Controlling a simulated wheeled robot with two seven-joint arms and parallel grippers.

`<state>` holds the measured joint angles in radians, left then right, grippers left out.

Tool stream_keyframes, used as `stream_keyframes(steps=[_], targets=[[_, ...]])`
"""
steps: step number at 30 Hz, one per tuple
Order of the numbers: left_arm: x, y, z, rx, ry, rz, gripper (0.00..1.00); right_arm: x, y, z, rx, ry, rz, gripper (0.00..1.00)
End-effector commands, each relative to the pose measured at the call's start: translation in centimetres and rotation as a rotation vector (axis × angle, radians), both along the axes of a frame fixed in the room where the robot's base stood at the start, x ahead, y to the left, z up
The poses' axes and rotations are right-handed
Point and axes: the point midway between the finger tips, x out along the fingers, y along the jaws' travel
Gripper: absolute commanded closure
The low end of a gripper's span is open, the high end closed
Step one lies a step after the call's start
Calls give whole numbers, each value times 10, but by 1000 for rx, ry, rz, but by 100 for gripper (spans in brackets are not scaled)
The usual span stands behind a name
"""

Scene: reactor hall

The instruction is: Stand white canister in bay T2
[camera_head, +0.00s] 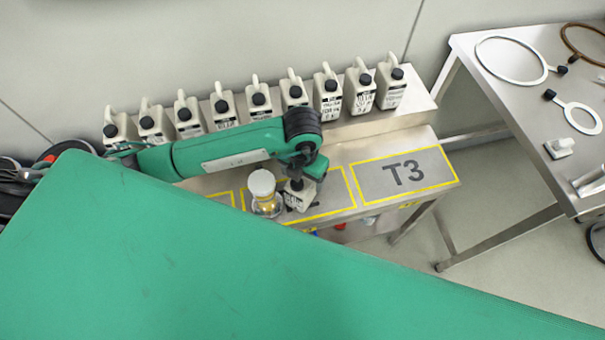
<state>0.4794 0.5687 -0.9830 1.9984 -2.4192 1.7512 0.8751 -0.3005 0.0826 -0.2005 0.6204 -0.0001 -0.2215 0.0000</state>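A white canister (298,199) with a dark cap and black label print is in the middle yellow-outlined bay (339,186), whose marking is mostly covered. My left gripper (299,181) is right at the canister's top. Its fingers are hidden by the wrist, so I cannot tell whether they are shut on it. Whether the canister touches the bench is unclear. A jar (264,190) with a white lid and yellowish contents stands just left of the canister. My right gripper is not in view.
A row of similar white canisters (259,99) stands on the raised shelf behind. Bay T3 (433,166), to the right, is empty. A metal table (510,82) with rings stands at the right. My green arm covers the foreground.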

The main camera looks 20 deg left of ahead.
Motion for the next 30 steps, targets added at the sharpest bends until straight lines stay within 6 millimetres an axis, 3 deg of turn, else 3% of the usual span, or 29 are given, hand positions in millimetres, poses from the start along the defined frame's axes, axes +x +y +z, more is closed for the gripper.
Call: stream_keyframes(steps=[8, 22, 30], targets=[[1, 0, 7, -2, -3, 0, 22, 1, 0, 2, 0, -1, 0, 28], [1, 0, 101, -1, -5, -2, 22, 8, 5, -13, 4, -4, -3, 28], [0, 0, 122, 0, 0, 0, 22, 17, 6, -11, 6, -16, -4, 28]])
